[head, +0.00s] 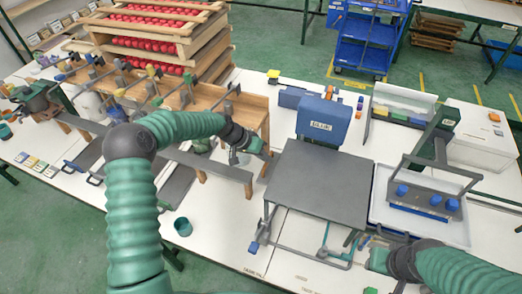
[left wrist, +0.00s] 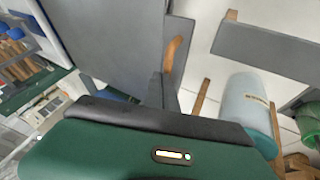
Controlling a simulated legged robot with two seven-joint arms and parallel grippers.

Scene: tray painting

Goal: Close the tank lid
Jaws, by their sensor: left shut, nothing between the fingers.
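A large flat grey panel (head: 318,180), which looks like the tank lid, lies level in the middle of the table. A blue box (head: 323,120) with a white label stands at its back edge. What is under the panel is hidden. My left gripper (head: 262,150) is shut and empty, just left of the panel's back left corner. In the left wrist view the grey panel (left wrist: 105,40) fills the upper left, beyond my left gripper (left wrist: 165,95). My right gripper (head: 378,260) is low at the front right; its fingers are too small to read.
A white tray (head: 455,232) with a handled rack and blue knobs (head: 420,198) stands right of the panel. A metal frame (head: 265,225) is in front. A wooden stand (head: 205,100) and red-filled racks (head: 150,30) are at the left. A teal cup (head: 183,227) stands front left.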

